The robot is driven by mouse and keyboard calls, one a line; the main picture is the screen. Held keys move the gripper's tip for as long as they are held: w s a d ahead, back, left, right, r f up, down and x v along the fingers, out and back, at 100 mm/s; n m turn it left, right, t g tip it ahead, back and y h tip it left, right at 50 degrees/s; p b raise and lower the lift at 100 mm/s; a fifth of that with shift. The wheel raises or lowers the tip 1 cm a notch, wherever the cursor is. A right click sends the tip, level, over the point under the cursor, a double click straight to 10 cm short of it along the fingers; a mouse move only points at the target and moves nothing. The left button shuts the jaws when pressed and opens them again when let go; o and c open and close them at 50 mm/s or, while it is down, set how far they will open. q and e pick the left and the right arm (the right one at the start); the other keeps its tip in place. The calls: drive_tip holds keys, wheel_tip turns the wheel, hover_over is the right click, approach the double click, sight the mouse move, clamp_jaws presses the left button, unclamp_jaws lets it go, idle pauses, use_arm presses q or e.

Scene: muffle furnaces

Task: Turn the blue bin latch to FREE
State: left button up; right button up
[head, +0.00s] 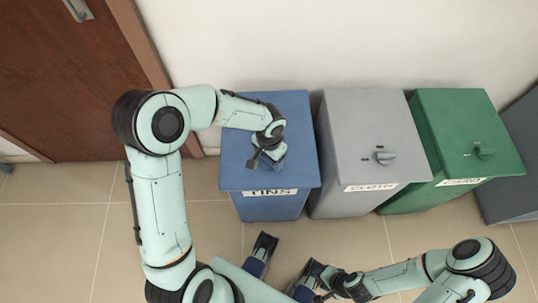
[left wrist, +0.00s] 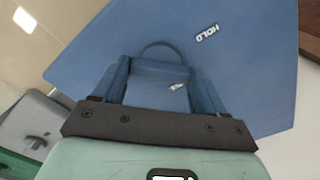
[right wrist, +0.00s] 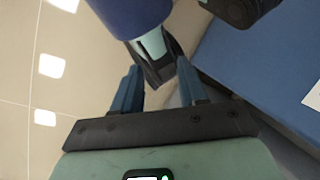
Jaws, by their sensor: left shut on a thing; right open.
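The blue bin (head: 236,170) stands leftmost in the row, with a flat lid and a white front label. My left gripper (left wrist: 158,76) is over the lid, its fingers shut on the blue bin latch (left wrist: 158,68). A rounded edge of the latch base shows beyond the fingers. The word HOLD (left wrist: 206,33) is printed on the lid to the right of the latch in the left wrist view. A second small white mark (left wrist: 176,86) shows between the fingers, too small to read. In the head view the latch is hidden by my gripper. My right gripper (right wrist: 158,82) is open and empty, low in front of the bins.
A grey bin (head: 350,120) labelled CLOTH and a green bin (head: 455,115) stand to the right, each with a latch knob on its lid. A dark grey bin (head: 520,130) is at the right edge. A brown door (head: 60,90) is at left. Tiled floor lies in front.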

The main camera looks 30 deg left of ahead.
use_arm(q)
drive_tip(key=m+p, duration=0.1)
drive_tip(key=m, duration=0.3)
drive_tip(key=shift+r+m, duration=0.1)
drive_tip(key=shift+m, duration=0.2)
drive_tip(key=m+p, duration=0.2)
drive_tip(key=m, duration=0.2)
use_arm(e)
drive_tip(key=r, duration=0.1)
drive_tip(key=s+r, duration=0.1)
drive_tip(key=shift+r+g, duration=0.3)
use_arm(q)
drive_tip(key=shift+m, duration=0.3)
drive_tip(key=o, duration=1.1)
drive_tip(key=shift+c, duration=0.2)
wheel_tip(320, 180, up, 13)
drive_tip(key=p, duration=0.2)
drive_tip(key=shift+r, duration=0.15)
use_arm(e)
wheel_tip(320, 180, up, 2)
drive_tip(key=shift+s, duration=0.15)
